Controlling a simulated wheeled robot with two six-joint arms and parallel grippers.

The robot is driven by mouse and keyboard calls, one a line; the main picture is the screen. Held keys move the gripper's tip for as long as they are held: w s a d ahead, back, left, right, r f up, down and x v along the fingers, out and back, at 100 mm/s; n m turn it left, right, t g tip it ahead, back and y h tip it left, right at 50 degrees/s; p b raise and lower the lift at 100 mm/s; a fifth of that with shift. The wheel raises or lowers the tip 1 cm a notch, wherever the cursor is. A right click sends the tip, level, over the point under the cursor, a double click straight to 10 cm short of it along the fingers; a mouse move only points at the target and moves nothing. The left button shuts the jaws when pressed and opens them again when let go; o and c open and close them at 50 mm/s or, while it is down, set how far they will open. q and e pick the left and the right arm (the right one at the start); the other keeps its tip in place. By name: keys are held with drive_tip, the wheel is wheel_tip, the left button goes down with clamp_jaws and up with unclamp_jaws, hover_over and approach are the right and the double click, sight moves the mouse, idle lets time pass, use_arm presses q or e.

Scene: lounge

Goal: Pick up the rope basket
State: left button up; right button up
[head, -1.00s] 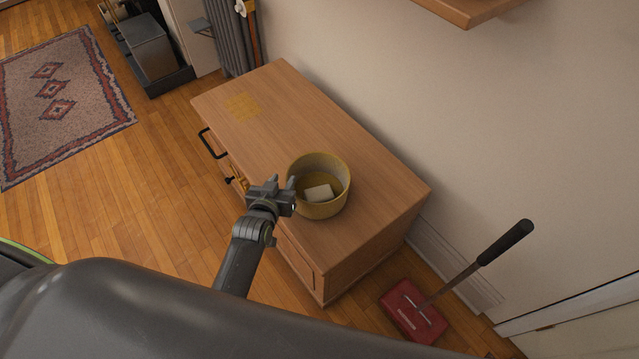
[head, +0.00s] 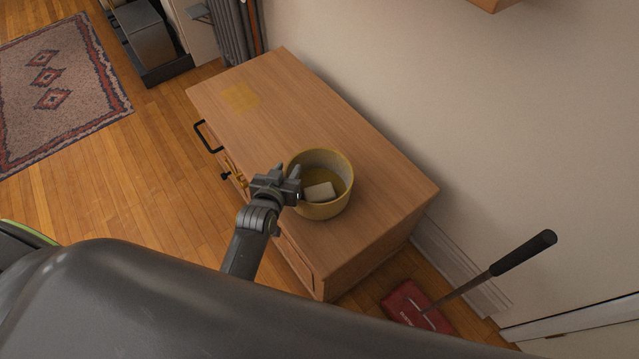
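The rope basket (head: 328,209) is a round, yellowish-tan open bowl. It stands upright on the wooden cabinet (head: 290,110), near its front right part. A small pale block (head: 319,192) lies inside it. My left gripper (head: 293,182) is at the left rim of the basket. Its fingers point toward the rim, and one finger shows above it. The other fingertip is partly hidden, so I cannot tell whether the fingers are apart, touching the wall or closed on it. My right gripper is not in view.
A red sweeper (head: 418,306) with a dark handle stands on the floor right of the cabinet. A wall rises behind the cabinet. A black drawer handle (head: 206,137) sticks out at its front. A patterned rug (head: 50,90) lies at the left.

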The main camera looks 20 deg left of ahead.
use_arm(q)
drive_tip(key=shift+c, duration=0.4)
clamp_jaws()
drive_tip(key=shift+r, duration=0.2)
